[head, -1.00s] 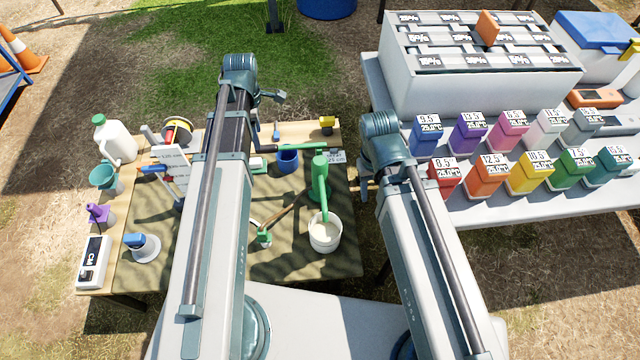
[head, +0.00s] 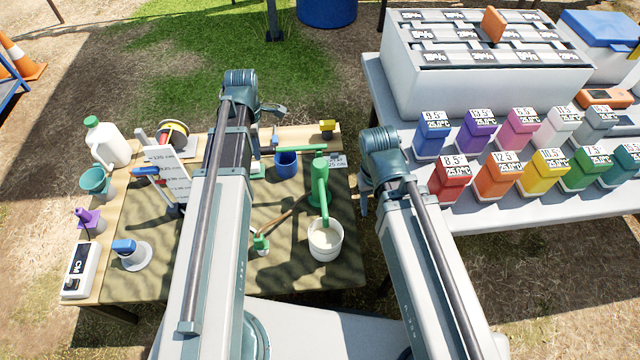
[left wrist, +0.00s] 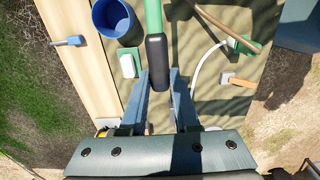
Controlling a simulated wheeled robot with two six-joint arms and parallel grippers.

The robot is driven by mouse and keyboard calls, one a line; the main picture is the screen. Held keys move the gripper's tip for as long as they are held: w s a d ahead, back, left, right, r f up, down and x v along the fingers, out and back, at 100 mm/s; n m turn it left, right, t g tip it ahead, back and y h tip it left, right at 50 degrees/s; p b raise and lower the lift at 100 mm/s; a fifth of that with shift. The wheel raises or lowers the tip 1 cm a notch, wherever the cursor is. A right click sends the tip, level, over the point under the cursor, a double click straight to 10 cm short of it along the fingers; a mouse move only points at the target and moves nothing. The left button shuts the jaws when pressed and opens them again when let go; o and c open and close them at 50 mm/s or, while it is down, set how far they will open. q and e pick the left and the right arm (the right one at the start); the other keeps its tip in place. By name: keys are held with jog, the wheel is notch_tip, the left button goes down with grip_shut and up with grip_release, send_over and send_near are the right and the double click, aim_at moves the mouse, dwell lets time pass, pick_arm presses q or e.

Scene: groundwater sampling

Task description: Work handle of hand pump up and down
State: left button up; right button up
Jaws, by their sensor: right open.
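The green hand pump (head: 320,185) stands upright on the table. Its spout hangs over a white bucket (head: 325,242) holding pale liquid. The green pump handle (head: 300,149) runs left from the pump's top, and its end is hidden behind my left arm in the head view. My right gripper (head: 364,190) is mostly hidden beneath my right arm, to the right of the pump and away from the handle. It is open.
A blue cup (head: 286,165) stands just behind the handle. A brown hose (head: 288,215) lies left of the bucket. A bottle (head: 107,143), funnel (head: 96,181) and meter box (head: 80,270) line the table's left side.

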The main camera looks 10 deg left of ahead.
pick_arm(q)
grip_shut()
jog(key=r+p, duration=0.1)
jog(key=d+r+y+p, duration=0.1)
jog(key=r+y+p, duration=0.1)
jog(key=shift+w+d+r+g, duration=0.25)
jog(key=shift+d+r+g, duration=0.05)
jog(key=shift+d+r, duration=0.05)
jog(key=d+r+y, duration=0.1)
jog(key=d+r+y+p, duration=0.1)
jog(key=r, duration=0.1)
jog(key=w+r+g+y+p, duration=0.1)
jog(key=r+y, duration=0.1)
jog(key=shift+d, duration=0.4)
jog(key=shift+s+d+r+y, duration=0.1)
jog(key=shift+d+r+y, duration=0.05)
jog(key=shift+r+y, duration=0.5)
